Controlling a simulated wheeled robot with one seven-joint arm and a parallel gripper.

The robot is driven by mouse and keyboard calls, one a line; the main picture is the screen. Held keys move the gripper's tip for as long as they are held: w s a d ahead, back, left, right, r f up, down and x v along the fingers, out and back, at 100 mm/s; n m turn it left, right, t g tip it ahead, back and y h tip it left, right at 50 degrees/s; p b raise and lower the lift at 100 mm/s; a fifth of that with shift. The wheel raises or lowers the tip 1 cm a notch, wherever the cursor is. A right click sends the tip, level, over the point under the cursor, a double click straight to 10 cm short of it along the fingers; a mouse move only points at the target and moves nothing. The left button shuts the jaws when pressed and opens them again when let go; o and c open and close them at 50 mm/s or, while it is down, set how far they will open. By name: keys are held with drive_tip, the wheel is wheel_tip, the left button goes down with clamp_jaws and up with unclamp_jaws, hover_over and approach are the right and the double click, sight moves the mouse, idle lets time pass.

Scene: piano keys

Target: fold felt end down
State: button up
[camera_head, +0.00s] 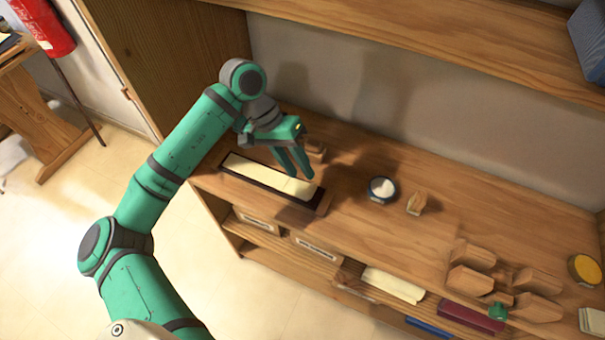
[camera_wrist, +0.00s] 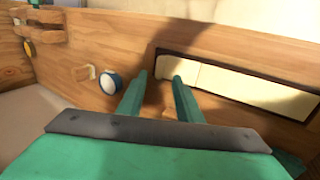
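A cream felt strip (camera_head: 262,174) lies flat along a dark recessed tray (camera_head: 317,200) near the left end of the wooden bench. It also shows in the wrist view as a pale strip (camera_wrist: 240,84) inside a dark frame. My gripper (camera_head: 302,175) is above the strip's right end, fingers pointing down. In the wrist view my gripper (camera_wrist: 158,76) has two green fingers with a gap between them and nothing in the gap. I cannot tell whether a fingertip touches the felt.
A small wooden block (camera_head: 316,152) stands behind my gripper. A round dish with white contents (camera_head: 382,189) and a small wooden piece (camera_head: 416,203) are to the right. Several wooden blocks (camera_head: 472,281) and a yellow round tin (camera_head: 585,269) stand farther right. An upper shelf (camera_head: 450,50) overhangs the back.

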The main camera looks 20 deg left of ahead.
drive_tip(key=v, duration=0.7)
drive_tip(key=shift+w, duration=0.1)
idle(0.4)
